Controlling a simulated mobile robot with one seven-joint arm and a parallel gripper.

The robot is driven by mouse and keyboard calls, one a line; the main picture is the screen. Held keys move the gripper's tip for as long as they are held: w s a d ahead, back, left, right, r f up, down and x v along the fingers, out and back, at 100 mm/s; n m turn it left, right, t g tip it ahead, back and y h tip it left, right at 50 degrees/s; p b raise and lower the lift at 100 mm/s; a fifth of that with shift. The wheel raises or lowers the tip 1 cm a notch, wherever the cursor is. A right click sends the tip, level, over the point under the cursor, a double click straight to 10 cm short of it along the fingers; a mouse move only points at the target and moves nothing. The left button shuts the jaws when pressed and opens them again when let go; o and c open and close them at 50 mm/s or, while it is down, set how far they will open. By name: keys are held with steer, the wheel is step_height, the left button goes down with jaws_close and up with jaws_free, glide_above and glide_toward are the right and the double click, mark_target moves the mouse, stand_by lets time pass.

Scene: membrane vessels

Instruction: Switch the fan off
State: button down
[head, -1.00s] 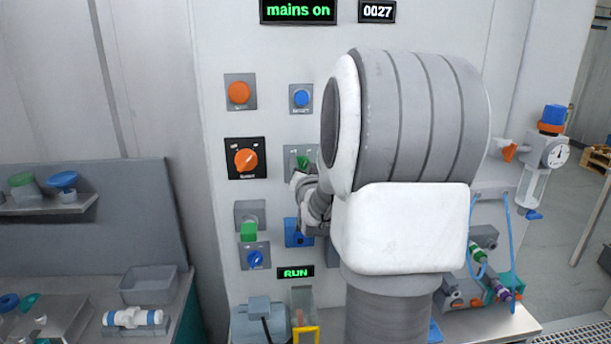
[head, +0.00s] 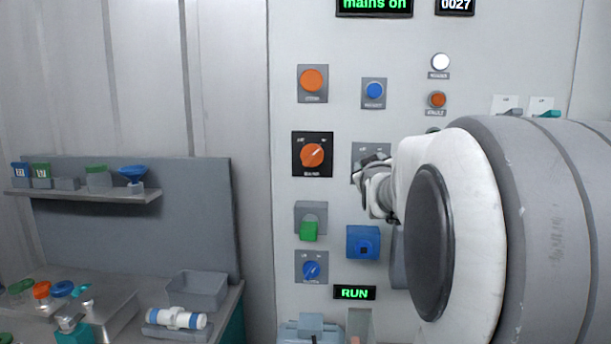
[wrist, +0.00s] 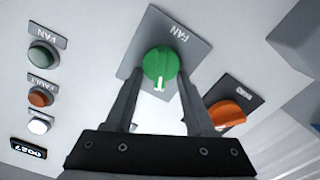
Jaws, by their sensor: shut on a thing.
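The fan switch is a green round knob (wrist: 161,63) on a grey plate marked FAN (wrist: 184,38) in the wrist view. Its white mark points down the picture, towards my gripper. My gripper (wrist: 156,82) is shut on the knob, one dark finger at each side. In the head view my gripper (head: 371,170) is at the grey fan plate (head: 360,152), right of the orange mains knob (head: 312,155); the green knob itself is hidden there. A dark green lamp marked FAN (wrist: 43,56) is on the left in the wrist view.
The orange mains knob (wrist: 227,113) sits close beside my right finger in the wrist view. A blue box (head: 362,242) and a green switch (head: 309,231) are below. The displays read "mains on" (head: 374,5) and "RUN" (head: 354,293). My arm covers the panel's right side.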

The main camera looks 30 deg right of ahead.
steer(key=shift+n+b, duration=0.45)
steer(key=shift+n, duration=0.05)
steer(key=shift+c, duration=1.3)
jaws_free()
